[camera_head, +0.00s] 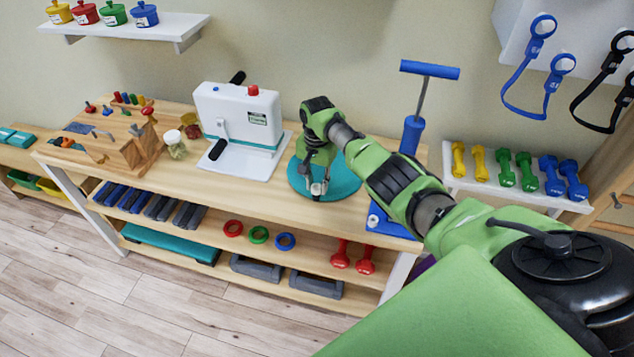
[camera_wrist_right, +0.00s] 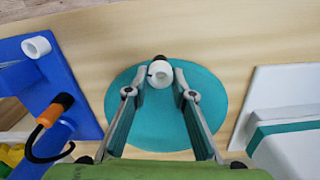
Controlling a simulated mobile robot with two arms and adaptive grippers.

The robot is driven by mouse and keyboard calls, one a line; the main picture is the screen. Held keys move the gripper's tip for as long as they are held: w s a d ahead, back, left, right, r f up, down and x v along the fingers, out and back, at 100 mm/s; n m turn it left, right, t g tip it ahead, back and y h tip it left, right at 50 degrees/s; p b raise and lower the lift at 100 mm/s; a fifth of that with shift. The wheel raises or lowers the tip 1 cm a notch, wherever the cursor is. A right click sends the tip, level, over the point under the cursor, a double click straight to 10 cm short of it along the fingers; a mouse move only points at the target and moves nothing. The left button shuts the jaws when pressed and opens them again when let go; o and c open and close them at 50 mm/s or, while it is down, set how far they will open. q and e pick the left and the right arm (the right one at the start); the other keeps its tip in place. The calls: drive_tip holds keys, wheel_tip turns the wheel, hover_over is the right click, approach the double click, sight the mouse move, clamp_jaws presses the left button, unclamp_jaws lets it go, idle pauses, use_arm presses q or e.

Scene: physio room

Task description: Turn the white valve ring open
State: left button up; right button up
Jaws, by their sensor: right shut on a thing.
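A white valve ring (camera_wrist_right: 160,73) sits above a round teal base (camera_wrist_right: 165,135) in the right wrist view, with a dark piece at its far side. My right gripper (camera_wrist_right: 160,76) is shut on the ring, one finger on each side of it. In the head view my right gripper (camera_head: 319,188) points down over the teal base (camera_head: 345,185) on the wooden bench, and its fingers and arm hide most of the ring there. My left gripper is not in view.
A white machine (camera_head: 238,115) with a red button stands left of the teal base. A blue stand (camera_head: 412,135) with a T-handle stands to the right. Dumbbells (camera_head: 528,172) lie on a shelf farther right. A wooden pegboard set (camera_head: 125,140) is on the left.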

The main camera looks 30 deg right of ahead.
drive_tip(key=n, duration=0.4)
drive_tip(key=shift+w+r+n, duration=0.1)
drive_tip(key=shift+n, duration=0.2)
drive_tip(key=shift+a+n+p, duration=0.1)
drive_tip(key=shift+n+p, duration=0.2)
drive_tip(key=shift+n, duration=1.6)
drive_tip(key=o, duration=0.8)
